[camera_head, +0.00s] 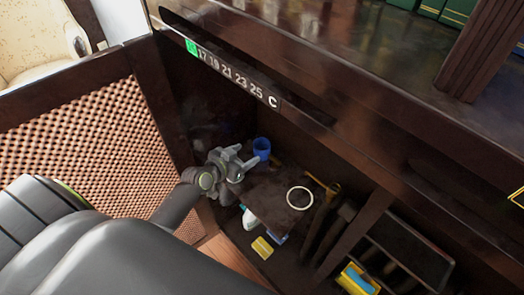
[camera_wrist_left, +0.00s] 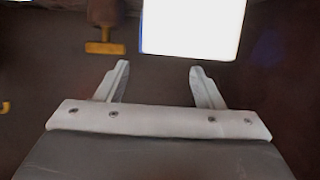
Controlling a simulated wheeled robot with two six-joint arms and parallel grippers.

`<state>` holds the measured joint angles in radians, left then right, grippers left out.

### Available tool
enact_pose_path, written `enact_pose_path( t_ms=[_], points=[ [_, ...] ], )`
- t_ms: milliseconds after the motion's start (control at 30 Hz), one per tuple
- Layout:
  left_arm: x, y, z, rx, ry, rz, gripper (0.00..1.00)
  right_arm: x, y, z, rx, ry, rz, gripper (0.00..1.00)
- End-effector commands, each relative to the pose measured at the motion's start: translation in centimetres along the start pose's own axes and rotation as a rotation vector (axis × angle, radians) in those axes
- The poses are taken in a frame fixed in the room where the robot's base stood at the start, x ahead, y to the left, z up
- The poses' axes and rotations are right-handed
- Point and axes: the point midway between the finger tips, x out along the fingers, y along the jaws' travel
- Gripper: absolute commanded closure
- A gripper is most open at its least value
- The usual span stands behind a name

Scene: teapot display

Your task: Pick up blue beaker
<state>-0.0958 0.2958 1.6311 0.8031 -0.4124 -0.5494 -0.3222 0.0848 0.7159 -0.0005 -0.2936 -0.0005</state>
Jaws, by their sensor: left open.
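A blue beaker (camera_head: 262,148) stands inside the dark cabinet compartment, near its back left, in the head view. My left gripper (camera_head: 248,154) is open and empty, its fingers close to the beaker's lower left side in the picture. I cannot tell whether they touch it. In the left wrist view the two fingers of my left gripper (camera_wrist_left: 159,66) are spread apart with nothing between them. The beaker is not clearly visible there. My right gripper is not in view.
A white ring (camera_head: 300,198) lies on a dark surface right of my gripper. A yellow block (camera_head: 262,247) and a yellow-and-blue item (camera_head: 357,280) lie lower. A dark ledge with a number strip (camera_head: 230,74) overhangs the compartment. A woven panel (camera_head: 90,150) stands left.

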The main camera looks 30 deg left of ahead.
Motion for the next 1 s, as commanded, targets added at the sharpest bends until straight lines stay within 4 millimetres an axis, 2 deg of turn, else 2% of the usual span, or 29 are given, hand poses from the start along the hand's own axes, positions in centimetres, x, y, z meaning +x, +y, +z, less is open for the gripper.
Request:
enact_pose_path(
  t_ms=[100,333,633,967,1000],
  points=[
    [1.4,0.0,0.0,0.0,0.0,-0.001,0.39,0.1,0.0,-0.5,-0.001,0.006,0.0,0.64],
    [2.7,0.0,-0.1,-0.001,0.0,-0.001,0.39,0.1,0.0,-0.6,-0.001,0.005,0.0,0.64],
    [6.5,0.1,-0.2,0.0,0.0,-0.001,0.39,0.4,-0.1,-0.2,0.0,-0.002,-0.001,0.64],
    [7.1,0.1,-0.2,0.0,0.0,-0.001,0.39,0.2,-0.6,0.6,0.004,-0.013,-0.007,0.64],
    [7.1,0.1,-0.2,0.0,0.0,-0.001,0.41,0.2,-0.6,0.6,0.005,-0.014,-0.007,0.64]
  ],
)
